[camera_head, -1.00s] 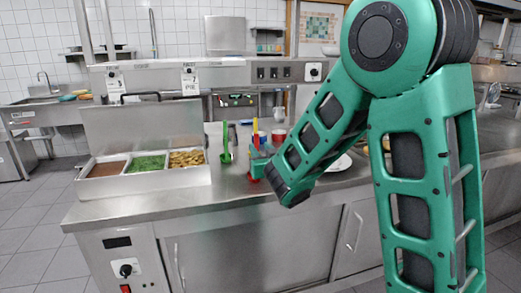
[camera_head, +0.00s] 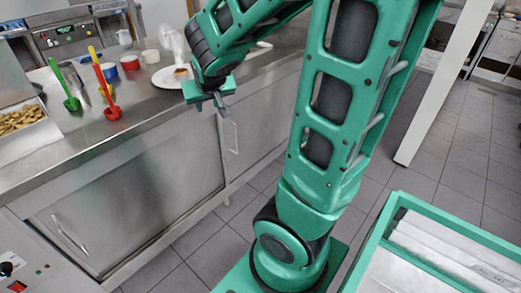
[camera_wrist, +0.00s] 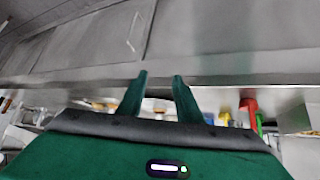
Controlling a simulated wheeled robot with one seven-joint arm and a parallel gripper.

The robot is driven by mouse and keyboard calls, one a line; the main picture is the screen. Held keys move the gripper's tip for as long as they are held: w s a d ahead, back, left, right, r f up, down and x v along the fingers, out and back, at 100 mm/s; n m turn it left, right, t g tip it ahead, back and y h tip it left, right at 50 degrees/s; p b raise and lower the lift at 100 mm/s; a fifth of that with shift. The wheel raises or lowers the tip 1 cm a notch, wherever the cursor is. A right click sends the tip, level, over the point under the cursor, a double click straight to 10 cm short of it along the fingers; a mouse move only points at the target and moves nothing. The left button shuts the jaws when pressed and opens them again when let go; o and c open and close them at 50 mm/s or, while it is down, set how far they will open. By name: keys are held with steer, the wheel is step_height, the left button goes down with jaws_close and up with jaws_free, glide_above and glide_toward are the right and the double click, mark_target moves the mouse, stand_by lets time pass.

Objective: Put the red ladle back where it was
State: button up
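The red ladle (camera_head: 112,112) stands on the steel counter near its front edge, handle pointing up and leaning left. A red piece, likely this ladle, shows right of the fingers in the wrist view (camera_wrist: 250,106). A green ladle (camera_head: 71,103) stands left of it on the counter. My gripper (camera_head: 214,106) hangs by the counter's front edge, well right of the red ladle and apart from it. In the wrist view the two fingers (camera_wrist: 159,80) are spread, with nothing held between them.
On the steel counter (camera_head: 150,112) are a white plate (camera_head: 167,79) behind my gripper, a red bowl (camera_head: 130,63), a white cup (camera_head: 150,56) and a food tray (camera_head: 25,135) at left. Cabinets stand below. A green-rimmed bin (camera_head: 440,215) is at lower right.

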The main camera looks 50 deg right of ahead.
steer(key=s+a+g+y, duration=0.2)
steer(key=s+g, duration=0.1)
steer(key=s, duration=1)
steer(key=s+a+f+g+y, duration=0.1)
steer(key=s+a+g+y, duration=0.1)
steer(key=s, duration=1)
steer(key=shift+s+a+f+m+g+y, duration=0.2)
steer(key=shift+s+a+m+g+y, duration=0.2)
steer(key=shift+g, duration=0.7)
steer(key=shift+w, duration=0.1)
steer(key=shift+w+f, duration=0.25)
steer(key=shift+w, duration=0.3)
steer(key=shift+c, duration=0.6)
